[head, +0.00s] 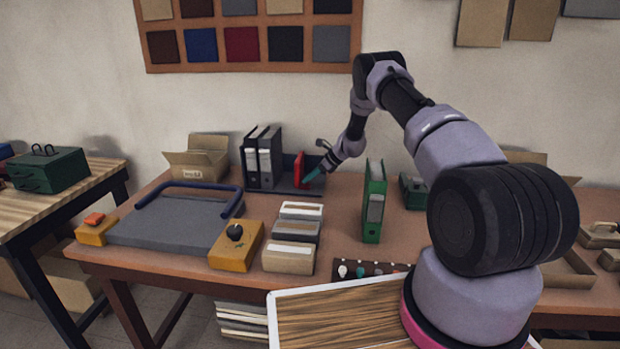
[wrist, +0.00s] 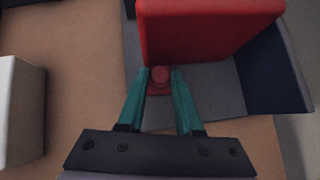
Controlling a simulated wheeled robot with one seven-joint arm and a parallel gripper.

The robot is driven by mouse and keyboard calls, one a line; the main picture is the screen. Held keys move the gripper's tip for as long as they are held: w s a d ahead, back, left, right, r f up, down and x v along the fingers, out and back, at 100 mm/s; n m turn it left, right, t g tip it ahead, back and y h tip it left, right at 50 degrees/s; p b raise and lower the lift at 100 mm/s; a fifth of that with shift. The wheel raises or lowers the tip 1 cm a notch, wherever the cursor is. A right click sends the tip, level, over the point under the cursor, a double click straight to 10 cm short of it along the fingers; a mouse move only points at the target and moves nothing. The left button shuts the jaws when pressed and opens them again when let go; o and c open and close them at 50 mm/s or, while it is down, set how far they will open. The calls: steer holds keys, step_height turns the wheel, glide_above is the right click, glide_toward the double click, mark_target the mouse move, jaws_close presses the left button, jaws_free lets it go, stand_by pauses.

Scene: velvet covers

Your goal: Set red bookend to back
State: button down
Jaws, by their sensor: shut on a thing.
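The red bookend (head: 299,170) stands upright on the dark grey base of a holder (head: 285,190) at the back of the table, to the right of the dark binders. In the wrist view its red plate (wrist: 205,28) fills the top, with a small red knob (wrist: 159,76) on the near side. My gripper (head: 309,178) reaches it from the right. In the wrist view the teal fingers (wrist: 160,82) are shut on the knob. The bookend's far side and the slot beneath it are hidden.
Two dark binders (head: 263,160) stand on the holder's left. A green binder (head: 374,202) stands upright to the right, near my arm. An open cardboard box (head: 197,158) is at the back left. Card boxes (head: 290,256) and a grey board with a blue handle (head: 172,220) lie in front.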

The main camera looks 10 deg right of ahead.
steer(key=shift+d, duration=0.1)
stand_by(0.3)
steer(key=d, duration=0.2)
steer(key=s+d, duration=0.1)
steer(key=d, duration=0.1)
steer(key=shift+s+d, duration=0.1)
steer(key=shift+s, duration=0.1)
steer(key=c, duration=0.6)
jaws_free()
steer(key=shift+d, duration=0.1)
steer(key=v, duration=1)
steer(key=shift+s+d+r, duration=0.15)
steer(key=shift+d+r, duration=0.1)
steer(key=shift+r, duration=0.05)
steer(key=shift+r, duration=0.1)
